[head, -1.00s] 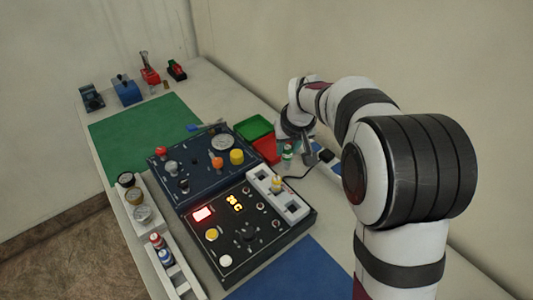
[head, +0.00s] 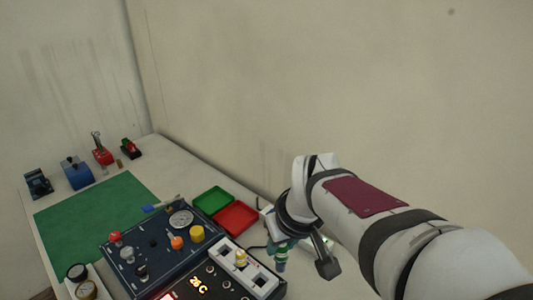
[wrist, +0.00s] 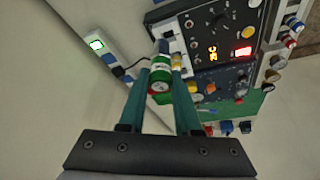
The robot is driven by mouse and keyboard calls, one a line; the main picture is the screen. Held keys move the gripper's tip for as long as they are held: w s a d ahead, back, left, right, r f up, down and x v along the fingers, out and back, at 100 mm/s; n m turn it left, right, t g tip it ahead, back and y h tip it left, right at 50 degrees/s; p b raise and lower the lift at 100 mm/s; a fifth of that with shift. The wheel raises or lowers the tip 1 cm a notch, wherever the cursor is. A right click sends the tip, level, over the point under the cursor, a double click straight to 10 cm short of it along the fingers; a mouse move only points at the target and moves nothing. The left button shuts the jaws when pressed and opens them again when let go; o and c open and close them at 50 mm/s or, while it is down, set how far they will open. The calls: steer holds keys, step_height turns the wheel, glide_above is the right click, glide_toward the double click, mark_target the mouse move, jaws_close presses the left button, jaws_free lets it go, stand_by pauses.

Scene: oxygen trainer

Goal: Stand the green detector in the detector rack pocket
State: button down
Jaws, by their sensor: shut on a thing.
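My gripper (wrist: 162,88) is shut on the green detector (wrist: 160,76), a small cylinder with a green body, pale band and red-marked end. In the head view the green detector (head: 281,257) hangs below my wrist, to the right of the detector rack, partly covered by the fingers. The detector rack (head: 263,281) is a white strip with dark square pockets on the black panel. A yellow-topped detector (head: 241,258) stands in one pocket; other pockets look empty. In the wrist view part of the rack (wrist: 160,18) shows beyond the fingertips. The green detector appears apart from it.
A red tray (head: 236,218) and a green tray (head: 212,200) lie behind the rack. A blue panel (head: 150,262) with knobs and a gauge is to the left. A white strip with a lit green display (wrist: 96,44) lies near the wall. The green mat (head: 90,215) is clear.

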steer(key=s+a+f+n+g, duration=0.2)
steer(key=s+a+f+n, duration=0.2)
steer(key=a+n, duration=0.4)
steer(key=s+a+f+n+g+y, duration=0.1)
steer(key=s+a+f+n+g, duration=0.2)
steer(key=s+a+f+n, duration=0.2)
steer(key=s+a+f+n+g, duration=0.2)
steer(key=s+a+f+n, duration=0.2)
steer(key=a+n, duration=0.7)
steer(key=s+a, duration=0.1)
steer(key=a, duration=0.4)
steer(key=shift+s+a+f+y, duration=0.25)
steer(key=shift+a+y, duration=0.05)
steer(key=shift+f+g, duration=0.1)
steer(key=shift+g, duration=0.2)
steer(key=shift+f, duration=2.35)
steer(key=shift+f, duration=0.25)
steer(key=shift+f, duration=1.4)
steer(key=c, duration=0.5)
jaws_free()
